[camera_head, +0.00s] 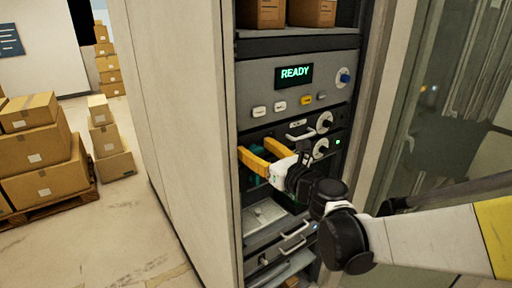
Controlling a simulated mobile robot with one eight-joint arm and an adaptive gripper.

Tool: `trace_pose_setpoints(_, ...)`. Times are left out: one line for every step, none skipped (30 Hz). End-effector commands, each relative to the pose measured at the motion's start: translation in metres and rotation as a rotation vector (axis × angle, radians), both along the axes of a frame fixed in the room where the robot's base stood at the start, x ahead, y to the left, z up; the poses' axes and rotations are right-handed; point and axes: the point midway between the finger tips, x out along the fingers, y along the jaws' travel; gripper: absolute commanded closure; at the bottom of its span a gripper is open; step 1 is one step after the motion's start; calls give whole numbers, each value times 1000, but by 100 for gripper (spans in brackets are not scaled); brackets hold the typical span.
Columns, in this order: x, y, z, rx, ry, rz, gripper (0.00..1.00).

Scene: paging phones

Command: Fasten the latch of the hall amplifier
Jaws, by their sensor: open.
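A rack shows in the head view with stacked units. A grey unit (337,82) has a lit display (294,76) reading READY. Below it are dark units with pale round fittings, an upper one (324,122) and a lower one (320,149), at their right side. I cannot tell which unit is the hall amplifier or which fitting is its latch. My gripper (257,150) has yellow fingers spread apart in front of the dark units, left of the round fittings. A teal patch shows between the fingers. My gripper and arm hide part of the units behind them.
A handle (300,134) sticks out near the upper round fitting. Lower down, a grey tray (263,215) and another handle (294,229) show. The rack's pale side wall (185,120) stands close at left, a glass door (440,120) at right. Boxes (45,165) stand far left.

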Motion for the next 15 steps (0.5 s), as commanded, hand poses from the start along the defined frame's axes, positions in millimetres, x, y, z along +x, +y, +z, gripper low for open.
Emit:
trace_pose_setpoints(0, 0, 0, 0, 0, 0, 42)
trace_pose_setpoints(0, 0, 0, 0, 0, 0, 51)
trace_pose_setpoints(0, 0, 0, 0, 0, 0, 64)
trace_pose_setpoints(0, 0, 0, 0, 0, 0, 73)
trace_pose_setpoints(0, 0, 0, 0, 0, 0, 82)
trace_pose_setpoints(0, 0, 0, 0, 0, 0, 94)
trace_pose_setpoints(0, 0, 0, 0, 0, 0, 94)
trace_pose_setpoints(0, 0, 0, 0, 0, 0, 94)
trace_pose_setpoints(0, 0, 0, 0, 0, 0, 94)
trace_pose_setpoints(0, 0, 0, 0, 0, 0, 94)
trace_pose_setpoints(0, 0, 0, 0, 0, 0, 94)
trace_pose_setpoints(0, 0, 0, 0, 0, 0, 94)
trace_pose_setpoints(0, 0, 0, 0, 0, 0, 94)
trace_pose_setpoints(0, 0, 0, -2, -1, 0, 94)
trace_pose_setpoints(0, 0, 0, -3, -2, 0, 94)
